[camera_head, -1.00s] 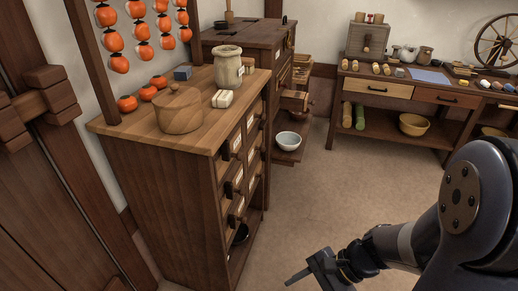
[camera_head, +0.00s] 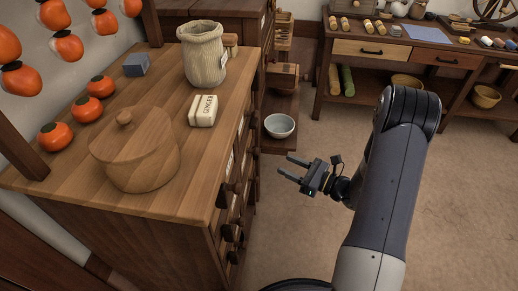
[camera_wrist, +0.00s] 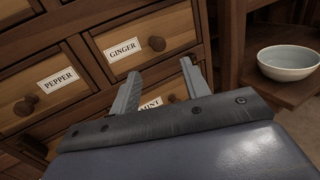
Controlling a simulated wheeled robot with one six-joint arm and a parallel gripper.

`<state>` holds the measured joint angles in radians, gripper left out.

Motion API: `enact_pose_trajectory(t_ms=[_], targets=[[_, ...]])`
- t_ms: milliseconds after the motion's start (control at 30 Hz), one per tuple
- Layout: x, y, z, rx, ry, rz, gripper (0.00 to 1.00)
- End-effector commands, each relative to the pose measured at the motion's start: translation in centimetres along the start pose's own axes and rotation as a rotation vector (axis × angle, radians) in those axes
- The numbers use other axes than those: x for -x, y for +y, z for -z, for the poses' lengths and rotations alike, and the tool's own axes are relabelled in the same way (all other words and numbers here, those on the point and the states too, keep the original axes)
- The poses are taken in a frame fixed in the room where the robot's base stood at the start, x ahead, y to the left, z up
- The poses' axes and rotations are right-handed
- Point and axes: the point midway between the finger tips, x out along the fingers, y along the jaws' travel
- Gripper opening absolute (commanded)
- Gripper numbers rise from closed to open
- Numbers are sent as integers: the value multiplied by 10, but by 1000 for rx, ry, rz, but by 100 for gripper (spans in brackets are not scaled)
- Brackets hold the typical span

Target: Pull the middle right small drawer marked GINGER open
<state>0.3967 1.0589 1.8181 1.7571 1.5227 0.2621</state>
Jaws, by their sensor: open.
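The GINGER drawer (camera_wrist: 175,30) is in the upper middle of the wrist view, with a white label and a dark round knob (camera_wrist: 156,43). Its front looks flush with the cabinet. My gripper (camera_wrist: 160,68) is open and empty, its two fingers pointing at the drawer fronts just below the GINGER knob, apart from it. In the head view my gripper (camera_head: 286,166) stands in free air to the right of the drawer cabinet (camera_head: 150,235). There the drawer fronts are seen nearly edge-on and their labels cannot be read.
The PEPPER drawer (camera_wrist: 85,70) is left of GINGER; the MINT drawer (camera_wrist: 180,83) is below, partly hidden by my fingers. A pale bowl (camera_head: 280,125) sits on a low shelf beyond. A lidded wooden pot (camera_head: 135,160) and a jar (camera_head: 203,60) stand on top. Floor to the right is clear.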

Motion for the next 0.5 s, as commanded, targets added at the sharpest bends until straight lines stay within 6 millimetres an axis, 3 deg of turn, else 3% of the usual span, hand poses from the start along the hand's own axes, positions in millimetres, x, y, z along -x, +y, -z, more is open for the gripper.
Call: enact_pose_trajectory(t_ms=[500], targets=[[-84,2,1,3,2,-6,44]])
